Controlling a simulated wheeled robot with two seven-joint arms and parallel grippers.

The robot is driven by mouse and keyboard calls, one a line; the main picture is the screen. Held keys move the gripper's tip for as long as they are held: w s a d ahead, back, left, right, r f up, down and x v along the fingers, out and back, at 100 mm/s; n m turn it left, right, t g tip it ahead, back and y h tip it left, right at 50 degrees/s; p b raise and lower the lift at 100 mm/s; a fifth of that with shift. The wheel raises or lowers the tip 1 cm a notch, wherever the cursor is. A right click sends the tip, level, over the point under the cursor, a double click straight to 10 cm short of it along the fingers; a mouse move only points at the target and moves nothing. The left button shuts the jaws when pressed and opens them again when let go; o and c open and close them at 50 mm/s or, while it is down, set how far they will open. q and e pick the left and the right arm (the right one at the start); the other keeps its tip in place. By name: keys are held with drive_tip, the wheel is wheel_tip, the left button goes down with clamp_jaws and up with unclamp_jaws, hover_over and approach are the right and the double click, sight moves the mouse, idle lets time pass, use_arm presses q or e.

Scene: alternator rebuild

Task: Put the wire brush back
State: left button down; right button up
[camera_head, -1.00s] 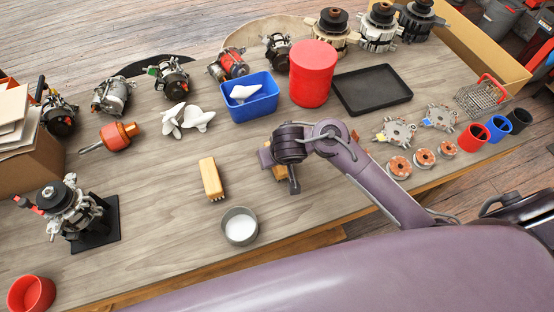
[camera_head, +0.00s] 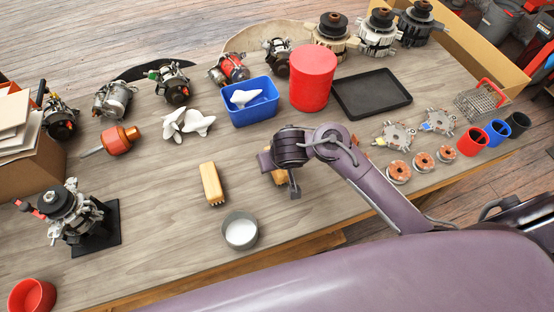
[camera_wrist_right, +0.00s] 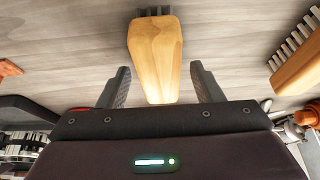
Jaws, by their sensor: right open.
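Two wooden brush-like blocks with bristles lie on the workbench. One block (camera_head: 212,184) lies in the open left of my right arm in the head view. The other block (camera_head: 281,178) is mostly hidden under my right gripper (camera_head: 279,172). In the right wrist view, a wooden block (camera_wrist_right: 155,52) with dark bristles at its far end lies between the open fingers of my right gripper (camera_wrist_right: 162,84), with a gap visible on each side. A second block (camera_wrist_right: 300,66) with bristles shows at the right edge. My left gripper is not in view.
A round bowl (camera_head: 240,231) with white contents stands near the front edge. A blue bin (camera_head: 250,108), a red cylinder (camera_head: 313,78) and a black tray (camera_head: 372,92) stand behind. Copper-wound rings (camera_head: 422,162) and cups (camera_head: 472,141) are at the right. Alternators line the back.

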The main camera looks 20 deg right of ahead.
drive_tip(key=p+v, duration=0.4)
drive_tip(key=v, duration=0.6)
drive_tip(key=shift+a+r+p, duration=0.1)
drive_tip(key=shift+r+p, duration=0.05)
drive_tip(key=shift+p, duration=0.15)
drive_tip(key=shift+s+r, duration=0.25)
drive_tip(key=shift+r, duration=0.1)
